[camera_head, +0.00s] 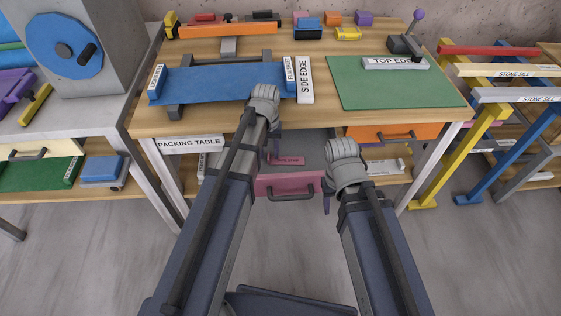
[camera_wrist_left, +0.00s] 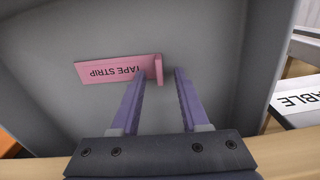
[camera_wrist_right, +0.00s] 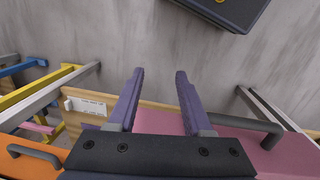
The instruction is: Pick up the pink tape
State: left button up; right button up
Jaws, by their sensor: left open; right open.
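A pink tape strip labelled TAPE STRIP (camera_head: 288,160) lies in an open grey drawer with a pink front (camera_head: 290,184) below the packing table. It also shows in the left wrist view (camera_wrist_left: 112,69), flat with an upright tab at one end. My left gripper (camera_head: 272,158) is open above the drawer. In the left wrist view its fingertips (camera_wrist_left: 160,72) appear on either side of the tab; the remaining distance is hard to tell. My right gripper (camera_head: 327,203) is open and empty beside the right end of the pink front. The pink front also shows in the right wrist view (camera_wrist_right: 190,150).
The packing table (camera_head: 230,119) holds a blue sheet (camera_head: 215,85), a white SIDE EDGE block (camera_head: 305,80) and a green mat (camera_head: 400,85). An orange drawer (camera_head: 380,134) sits to the right. The drawer walls surround the strip. Floor in front is clear.

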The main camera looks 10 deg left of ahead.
pick_arm(q)
grip_shut()
dwell(0.3)
jog(key=shift+r, duration=0.1)
notch_tip(320, 180, up, 10)
jog(key=p, duration=1)
